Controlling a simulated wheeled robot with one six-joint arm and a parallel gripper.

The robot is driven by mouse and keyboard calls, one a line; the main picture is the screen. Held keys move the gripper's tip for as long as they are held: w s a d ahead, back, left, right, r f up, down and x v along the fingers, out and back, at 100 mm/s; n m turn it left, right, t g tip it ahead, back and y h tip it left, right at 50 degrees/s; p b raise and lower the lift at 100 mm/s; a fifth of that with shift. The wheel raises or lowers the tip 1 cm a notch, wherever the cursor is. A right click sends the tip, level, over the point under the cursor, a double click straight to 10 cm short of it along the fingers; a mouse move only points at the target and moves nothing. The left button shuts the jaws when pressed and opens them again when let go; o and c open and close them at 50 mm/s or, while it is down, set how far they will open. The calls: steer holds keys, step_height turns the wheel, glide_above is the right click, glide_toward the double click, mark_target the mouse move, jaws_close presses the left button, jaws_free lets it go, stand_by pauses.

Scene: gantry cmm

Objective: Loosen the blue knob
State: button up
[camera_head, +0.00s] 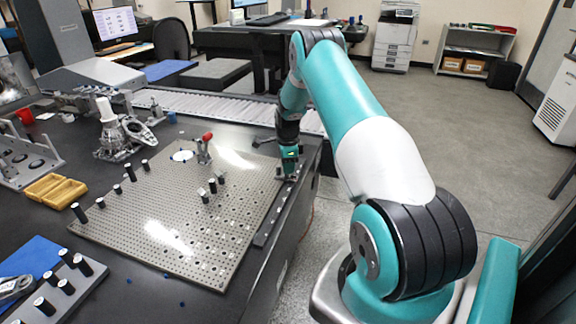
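My gripper (289,172) points down at the right edge of the perforated fixture plate (185,235), at the far end of a dark strip along that edge. Its fingers are small and dark, and I cannot tell whether they are open or shut or touch anything. I cannot clearly make out a blue knob at the gripper; it may be hidden there. A small blue piece (172,117) sits beyond the plate's far edge, too small to identify.
A red-handled clamp (204,148) and several black-topped posts stand on the plate. Metal castings (118,132) and a yellow tray (56,190) are to the left. A blue mat (32,258) is at front left. Open floor (420,130) lies right of the table.

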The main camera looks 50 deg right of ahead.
steer(key=o, duration=0.4)
steer(key=shift+r, duration=0.15)
step_height(320, 180, up, 17)
steer(key=b, duration=0.1)
steer(key=shift+r, duration=0.1)
